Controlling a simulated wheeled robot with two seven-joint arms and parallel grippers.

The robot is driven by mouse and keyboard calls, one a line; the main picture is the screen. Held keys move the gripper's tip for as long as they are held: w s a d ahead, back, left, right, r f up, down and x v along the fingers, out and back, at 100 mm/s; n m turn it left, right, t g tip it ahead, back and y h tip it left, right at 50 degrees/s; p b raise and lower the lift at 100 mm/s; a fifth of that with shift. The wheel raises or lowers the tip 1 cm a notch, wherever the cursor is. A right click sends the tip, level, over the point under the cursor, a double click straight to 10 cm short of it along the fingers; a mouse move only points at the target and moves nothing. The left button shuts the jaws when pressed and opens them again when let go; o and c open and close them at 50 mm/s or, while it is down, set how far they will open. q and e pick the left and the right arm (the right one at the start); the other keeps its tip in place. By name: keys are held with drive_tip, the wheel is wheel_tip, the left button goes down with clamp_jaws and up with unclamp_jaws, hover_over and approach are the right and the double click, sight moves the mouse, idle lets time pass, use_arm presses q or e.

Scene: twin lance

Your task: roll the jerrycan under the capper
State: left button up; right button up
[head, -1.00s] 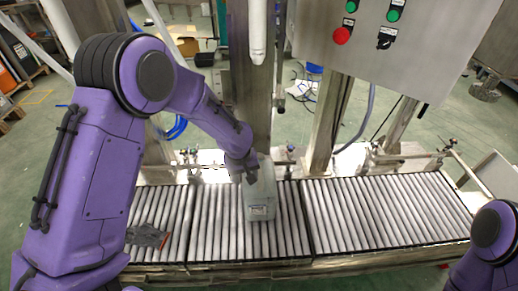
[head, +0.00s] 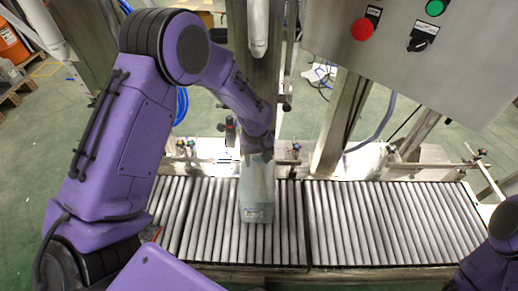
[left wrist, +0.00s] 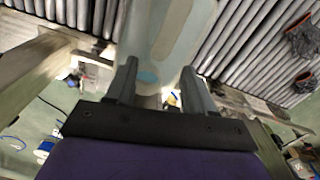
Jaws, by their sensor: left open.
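The pale grey-green jerrycan (head: 257,197) stands on the roller conveyor (head: 400,225). A white cylinder (head: 258,28), which looks like the capper, hangs in front of the steel column, above and behind the jerrycan in the head view. My left gripper (head: 258,150) is at the jerrycan's far upper end; the arm partly hides that end. In the left wrist view the open fingers (left wrist: 160,75) lie on either side of the jerrycan's near end (left wrist: 165,35). I cannot tell whether they touch it. My right gripper is out of view; only part of that arm shows.
A control box (head: 420,45) with red and green buttons hangs at upper right. Grey gloves (left wrist: 303,40) lie on the rollers in the left wrist view. A steel post (head: 340,125) stands behind the conveyor. The rollers right of the jerrycan are clear.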

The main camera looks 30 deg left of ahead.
sight(257, 169)
use_arm(q)
wheel_tip(257, 169, down, 7)
drive_tip(key=shift+w+r, duration=0.1)
drive_tip(key=shift+r, duration=0.05)
clamp_jaws()
idle(1.4)
